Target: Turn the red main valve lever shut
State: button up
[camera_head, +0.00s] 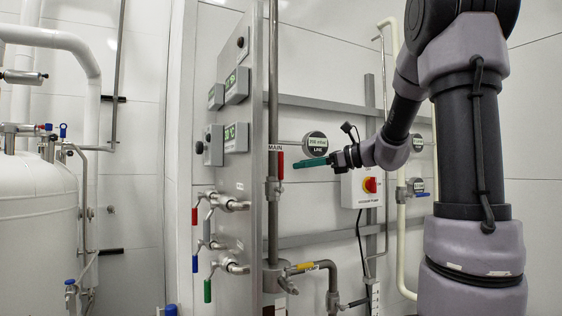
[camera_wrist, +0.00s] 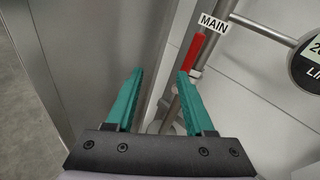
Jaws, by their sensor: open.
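The red main valve lever (camera_head: 281,165) stands upright on the vertical pipe, just below the white MAIN label (camera_head: 275,147). In the wrist view the red lever (camera_wrist: 193,52) is just beyond the right fingertip, under the MAIN label (camera_wrist: 214,22). My gripper (camera_head: 300,163) has green fingers that point left toward the lever in the head view. In the wrist view my gripper (camera_wrist: 162,75) is open, with nothing between its fingers. The lever appears near the right finger, not between the two fingers. I cannot tell whether they touch.
A grey panel (camera_head: 236,180) with displays stands left of the pipe. Red, blue and green-handled taps (camera_head: 208,290) stick out below. A yellow-handled valve (camera_head: 303,267) is lower on the pipe. A red knob box (camera_head: 363,188) and round gauge (camera_head: 315,143) sit behind my gripper.

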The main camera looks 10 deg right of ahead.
jog(key=w+d+r+m+t, duration=0.1)
jog(key=w+d+m+t, duration=0.1)
jog(key=w+d, duration=0.15)
send_over(281, 178)
jog(key=w, duration=0.1)
jog(key=shift+d+r+m+y, duration=0.1)
jog(key=shift+r+m+y, duration=0.2)
grip_shut()
dwell(1.3)
